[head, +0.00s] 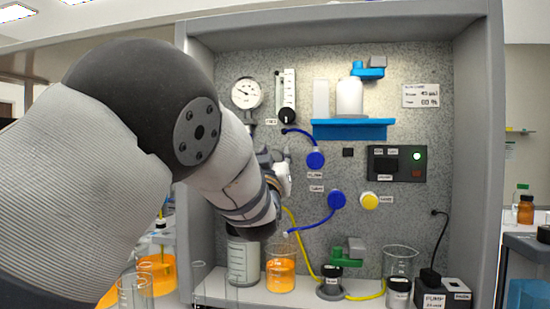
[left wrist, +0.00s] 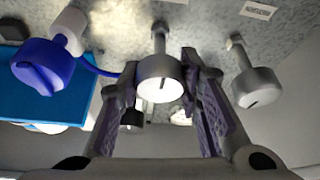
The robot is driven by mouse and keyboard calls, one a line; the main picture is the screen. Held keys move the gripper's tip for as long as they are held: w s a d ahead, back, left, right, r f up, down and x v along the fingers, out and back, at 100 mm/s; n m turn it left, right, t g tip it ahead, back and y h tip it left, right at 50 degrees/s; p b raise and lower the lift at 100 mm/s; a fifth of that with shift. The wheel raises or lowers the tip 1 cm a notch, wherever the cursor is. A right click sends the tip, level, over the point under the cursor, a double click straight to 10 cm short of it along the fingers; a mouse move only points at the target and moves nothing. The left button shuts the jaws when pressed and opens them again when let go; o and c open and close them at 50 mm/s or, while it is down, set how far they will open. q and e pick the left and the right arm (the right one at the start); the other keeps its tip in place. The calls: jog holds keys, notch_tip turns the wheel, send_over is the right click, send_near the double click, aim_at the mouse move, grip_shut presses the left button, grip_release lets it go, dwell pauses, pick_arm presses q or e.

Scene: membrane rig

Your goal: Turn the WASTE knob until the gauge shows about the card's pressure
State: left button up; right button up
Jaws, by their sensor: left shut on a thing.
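My left gripper (head: 280,170) is at the panel, left of the blue knobs, with my arm covering that part of the panel. In the left wrist view the left gripper (left wrist: 161,98) has its two fingers on either side of a grey round knob (left wrist: 160,78) with a slot on its face, and is shut on it. I cannot read this knob's label. The round white pressure gauge (head: 246,93) is at the upper left; its thin needle is too small to read exactly. The white card (head: 421,95) is at the upper right, its small text partly legible. My right gripper is not in view.
Another grey knob (left wrist: 255,88) stands close to the right finger, and a blue knob (left wrist: 43,66) is on the left.

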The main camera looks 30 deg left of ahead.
pick_arm(q)
jog(key=shift+d+m+t+h, duration=0.1)
jog(key=shift+m+h, duration=0.65)
jog(key=shift+m, duration=0.75)
jog(key=shift+a+m+t+h, duration=0.1)
jog(key=shift+m+h, duration=0.7)
jog(key=shift+m, duration=0.7)
jog(key=shift+d+m+t+h, duration=0.1)
jog(key=shift+m+h, duration=0.65)
jog(key=shift+m, duration=0.75)
jog(key=o, duration=1.2)
jog(key=v, duration=1.2)
